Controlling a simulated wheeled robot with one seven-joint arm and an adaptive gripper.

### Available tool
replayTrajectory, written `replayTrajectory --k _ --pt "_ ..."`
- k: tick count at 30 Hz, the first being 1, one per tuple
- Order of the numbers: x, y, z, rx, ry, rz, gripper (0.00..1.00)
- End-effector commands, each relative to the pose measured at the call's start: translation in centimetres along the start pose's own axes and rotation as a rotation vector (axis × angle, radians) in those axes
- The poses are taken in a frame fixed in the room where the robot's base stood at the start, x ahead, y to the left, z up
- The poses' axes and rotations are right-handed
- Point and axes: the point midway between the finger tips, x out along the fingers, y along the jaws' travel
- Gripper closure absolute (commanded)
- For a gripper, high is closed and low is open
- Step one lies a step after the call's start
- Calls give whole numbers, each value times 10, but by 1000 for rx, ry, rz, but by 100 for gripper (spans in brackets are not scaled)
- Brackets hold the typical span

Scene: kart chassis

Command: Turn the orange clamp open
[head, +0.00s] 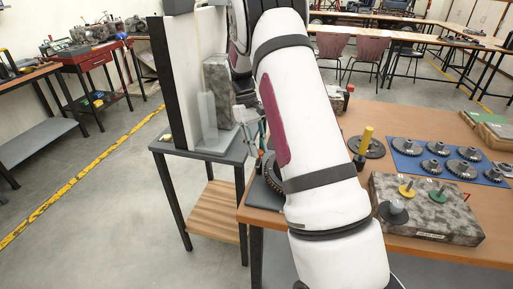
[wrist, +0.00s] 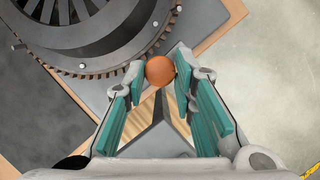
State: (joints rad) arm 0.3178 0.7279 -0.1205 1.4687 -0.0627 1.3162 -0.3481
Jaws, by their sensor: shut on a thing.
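In the wrist view the orange clamp (wrist: 160,70) shows as a round orange knob beside the toothed rim of a large dark wheel (wrist: 98,66). My gripper (wrist: 161,64) has its two fingertips on either side of the knob, holding it between them. The knob's lower part and whatever it joins are hidden from above. In the head view my gripper (head: 246,117) shows only partly beside my white arm, at the table's left edge. The orange clamp is not visible there.
On the brown table (head: 350,250) stand a grey stone-patterned block with coloured pegs (head: 430,212), a blue mat with several gears (head: 404,147) and a disc with a yellow handle (head: 366,143). A smaller stand (head: 205,150) with a tall panel is at left.

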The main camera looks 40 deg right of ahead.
Motion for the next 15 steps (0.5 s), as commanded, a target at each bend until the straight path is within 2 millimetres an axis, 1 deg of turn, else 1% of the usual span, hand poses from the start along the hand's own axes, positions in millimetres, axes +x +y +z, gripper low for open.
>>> replayTrajectory --k 6,15 --pt "1 0 -1 55 0 -24 100" --pt "1 0 0 70 0 -30 100"
